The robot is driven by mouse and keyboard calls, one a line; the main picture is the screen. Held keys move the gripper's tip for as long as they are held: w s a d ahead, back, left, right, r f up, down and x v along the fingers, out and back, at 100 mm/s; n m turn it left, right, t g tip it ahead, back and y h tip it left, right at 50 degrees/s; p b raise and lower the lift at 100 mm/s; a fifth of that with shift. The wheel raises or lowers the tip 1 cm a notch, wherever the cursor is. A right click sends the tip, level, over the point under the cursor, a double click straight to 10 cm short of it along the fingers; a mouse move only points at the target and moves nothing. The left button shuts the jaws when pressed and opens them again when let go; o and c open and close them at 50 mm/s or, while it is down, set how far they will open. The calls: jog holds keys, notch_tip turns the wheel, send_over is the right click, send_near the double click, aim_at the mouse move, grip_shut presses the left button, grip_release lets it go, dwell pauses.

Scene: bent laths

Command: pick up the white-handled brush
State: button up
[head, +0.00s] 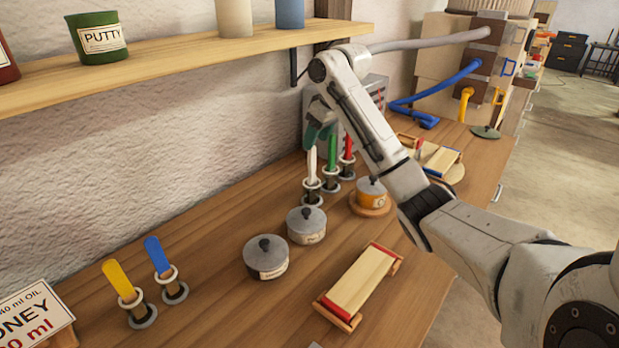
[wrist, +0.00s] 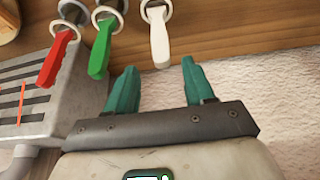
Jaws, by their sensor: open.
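The white-handled brush (head: 312,167) stands upright in a ring holder near the wall, handle up, leftmost of a row with a green and a red one in the head view. My gripper (head: 318,133) is just above its handle top, teal fingers pointing down. In the wrist view the white handle (wrist: 159,38) ends near the gap between the open fingertips (wrist: 156,64), with nothing held. The lower part of the brush is hidden by its holder.
The green handle (wrist: 101,50) and red handle (wrist: 56,60) stand close beside it. A grey slotted box (wrist: 60,105) is by the wall. A shelf (head: 170,60) overhangs at left.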

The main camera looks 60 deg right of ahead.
aim_at(310, 154)
jog(key=shift+p+x, duration=0.35)
jog(key=shift+x, duration=3)
jog(key=shift+s+a, duration=0.1)
jog(key=shift+a, duration=0.1)
jog(key=shift+c, duration=0.3)
grip_shut()
